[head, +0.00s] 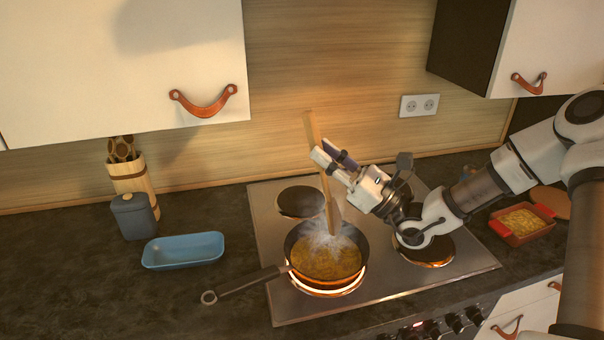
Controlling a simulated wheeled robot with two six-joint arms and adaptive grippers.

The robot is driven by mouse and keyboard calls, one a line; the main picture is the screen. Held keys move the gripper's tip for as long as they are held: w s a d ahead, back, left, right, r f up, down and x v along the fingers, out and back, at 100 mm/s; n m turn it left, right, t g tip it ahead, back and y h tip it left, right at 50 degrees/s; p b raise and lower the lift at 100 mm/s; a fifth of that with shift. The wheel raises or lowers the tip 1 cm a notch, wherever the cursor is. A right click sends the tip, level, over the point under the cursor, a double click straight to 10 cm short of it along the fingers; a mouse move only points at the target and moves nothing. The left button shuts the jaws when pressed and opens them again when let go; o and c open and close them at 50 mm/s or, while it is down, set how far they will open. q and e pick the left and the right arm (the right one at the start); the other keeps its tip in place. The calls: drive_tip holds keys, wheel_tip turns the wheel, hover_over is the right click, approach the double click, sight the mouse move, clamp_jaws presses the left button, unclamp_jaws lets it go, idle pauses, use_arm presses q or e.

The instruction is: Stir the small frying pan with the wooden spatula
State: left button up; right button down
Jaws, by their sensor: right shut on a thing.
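The small frying pan (327,257) sits on the front left burner, which glows orange. It holds yellow-brown food with steam rising from it, and its dark handle points to the lower left. My right gripper (327,160) is shut on the wooden spatula (311,130), above the back of the pan. The spatula is nearly upright, its top end above the fingers and its lower end reaching down at the pan's back rim. Whether its tip touches the food is hard to tell through the steam. My left gripper is not in view.
A blue dish (183,250), a dark lidded jar (133,216) and a wooden utensil holder (130,177) stand left of the cooktop (300,308). A red-handled dish (520,222) sits to the right. White cabinets (120,70) hang above. The counter at front left is clear.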

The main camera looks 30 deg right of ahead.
sight(330, 193)
drive_tip(key=shift+w+d+f+t, duration=0.2)
drive_tip(key=shift+w+d+t, duration=0.15)
drive_tip(key=shift+t, duration=0.05)
drive_tip(key=shift+s+a+r+t+y, duration=0.1)
drive_tip(key=shift+s+r+t+y, duration=0.2)
drive_tip(key=shift+s, duration=0.25)
drive_tip(key=shift+s+r+t+y, duration=0.2)
drive_tip(key=shift+s+r+y, duration=0.15)
drive_tip(key=shift+s, duration=0.15)
drive_tip(key=shift+w+f+h+b, duration=0.15)
drive_tip(key=shift+w+f+b, duration=0.15)
drive_tip(key=shift+f, duration=0.25)
drive_tip(key=shift+w+f+h+b, duration=0.1)
drive_tip(key=shift+w+f+b, duration=0.15)
drive_tip(key=shift+f, duration=0.3)
wheel_tip(330, 193, down, 7)
drive_tip(key=b, duration=0.6)
drive_tip(key=shift+s, duration=0.15)
drive_tip(key=shift+f+b, duration=0.55)
drive_tip(key=shift+b, duration=0.1)
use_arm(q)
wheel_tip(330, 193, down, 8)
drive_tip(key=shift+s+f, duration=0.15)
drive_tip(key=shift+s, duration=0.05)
use_arm(e)
drive_tip(key=shift+s+d+r, duration=0.1)
drive_tip(key=shift+d, duration=0.15)
